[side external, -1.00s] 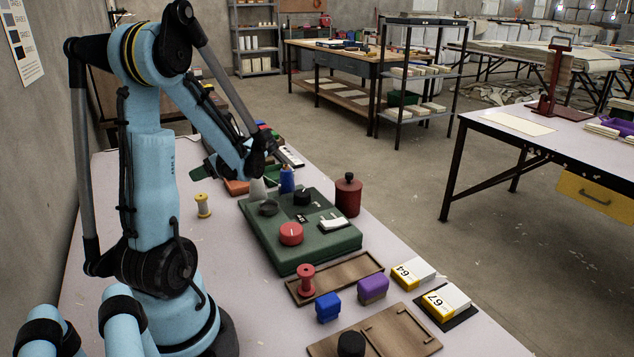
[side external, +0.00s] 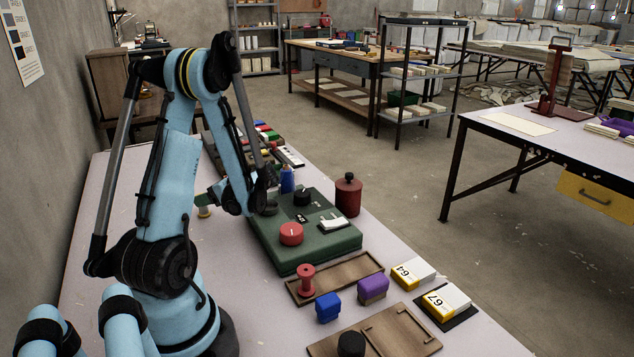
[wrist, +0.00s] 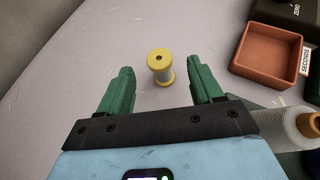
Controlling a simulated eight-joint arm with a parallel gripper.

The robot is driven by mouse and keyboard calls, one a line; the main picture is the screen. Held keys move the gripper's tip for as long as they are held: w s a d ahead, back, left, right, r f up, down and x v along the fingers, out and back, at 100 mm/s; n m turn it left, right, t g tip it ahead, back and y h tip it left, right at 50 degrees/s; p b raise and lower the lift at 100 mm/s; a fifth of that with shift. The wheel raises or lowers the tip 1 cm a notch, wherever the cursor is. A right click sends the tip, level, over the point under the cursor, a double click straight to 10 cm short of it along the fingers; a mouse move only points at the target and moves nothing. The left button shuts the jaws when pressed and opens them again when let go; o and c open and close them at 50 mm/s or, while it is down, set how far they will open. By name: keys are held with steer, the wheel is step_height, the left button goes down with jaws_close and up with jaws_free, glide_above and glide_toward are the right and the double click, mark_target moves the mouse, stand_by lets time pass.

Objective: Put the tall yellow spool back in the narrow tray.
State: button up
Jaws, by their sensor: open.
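The tall yellow spool (wrist: 160,68) stands upright on the pale table, with yellow ends and a paler wound middle. In the wrist view it lies between the green fingers of my gripper (wrist: 161,76), a little beyond their tips, and I cannot tell the remaining height. In the side view the spool (side external: 203,209) is partly hidden behind my gripper (side external: 216,190). My gripper is open and empty, pointing down over the spool. The narrow wooden tray (side external: 350,272) lies in front of the green machine, with a red spool (side external: 306,279) at its left end.
A terracotta square tray (wrist: 268,55) and a pale bottle-like object (wrist: 285,125) sit right of my fingers. Blue (side external: 327,307) and purple (side external: 372,289) blocks lie near the tray.

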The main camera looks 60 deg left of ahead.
steer(key=shift+x, duration=1.35)
steer(key=shift+c, duration=0.4)
steer(key=c, duration=1.1)
steer(key=shift+r, duration=0.2)
